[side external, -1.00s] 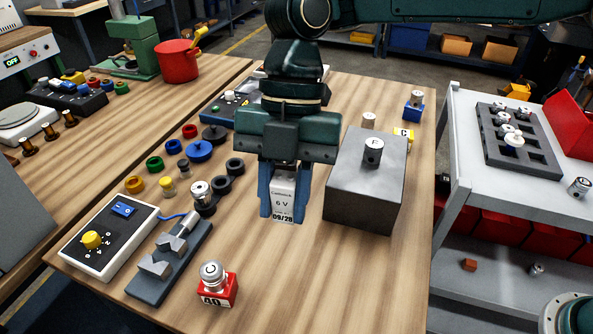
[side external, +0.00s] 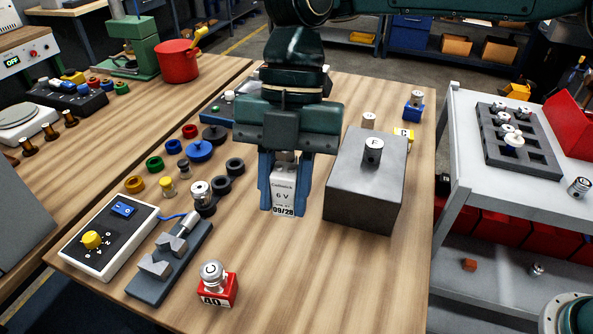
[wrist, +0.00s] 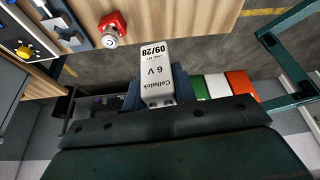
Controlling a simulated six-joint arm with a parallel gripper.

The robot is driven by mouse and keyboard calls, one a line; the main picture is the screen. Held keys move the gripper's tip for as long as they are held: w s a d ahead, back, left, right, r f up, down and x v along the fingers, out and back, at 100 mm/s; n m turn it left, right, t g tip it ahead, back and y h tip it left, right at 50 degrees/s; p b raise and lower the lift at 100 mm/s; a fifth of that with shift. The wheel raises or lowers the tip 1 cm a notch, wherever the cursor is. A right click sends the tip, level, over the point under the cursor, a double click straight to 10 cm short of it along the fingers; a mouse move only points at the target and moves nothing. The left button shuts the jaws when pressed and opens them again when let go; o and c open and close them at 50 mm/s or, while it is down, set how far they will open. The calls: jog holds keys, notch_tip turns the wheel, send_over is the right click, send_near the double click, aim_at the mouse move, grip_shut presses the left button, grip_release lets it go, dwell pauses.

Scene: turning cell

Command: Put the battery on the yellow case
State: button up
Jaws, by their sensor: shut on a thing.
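The battery (side external: 284,192) is a pale grey-white block marked "6 V" and "09/28". It is between the fingers of my gripper (side external: 284,200), upright and above the wooden bench, left of the grey block. In the wrist view the battery (wrist: 156,75) points away from my gripper, its printed face showing. A small yellow case (side external: 404,135) with a dark letter on a white label is behind the grey block, which hides most of it. My gripper is in front of it and to the left.
The large grey block (side external: 362,200) with a dark cylinder (side external: 373,150) on top stands between my gripper and the yellow case. A red case (side external: 218,290) is at the front, a blue case (side external: 413,112) at the back. Several rings lie left. The front right bench is clear.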

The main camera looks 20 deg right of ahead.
jog(key=w+d+r+m+t+y, duration=0.1)
jog(key=w+d+m+t, duration=0.1)
jog(key=w+d+m, duration=0.45)
notch_tip(320, 180, up, 4)
jog(key=m+t, duration=0.5)
jog(key=m, duration=0.8)
send_over(394, 131)
jog(key=s+d, duration=0.1)
jog(key=d, duration=0.1)
jog(key=shift+s+a, duration=0.1)
jog(key=shift+a, duration=0.15)
jog(key=shift+f, duration=0.1)
notch_tip(394, 131, down, 20)
jog(key=shift+r, duration=0.1)
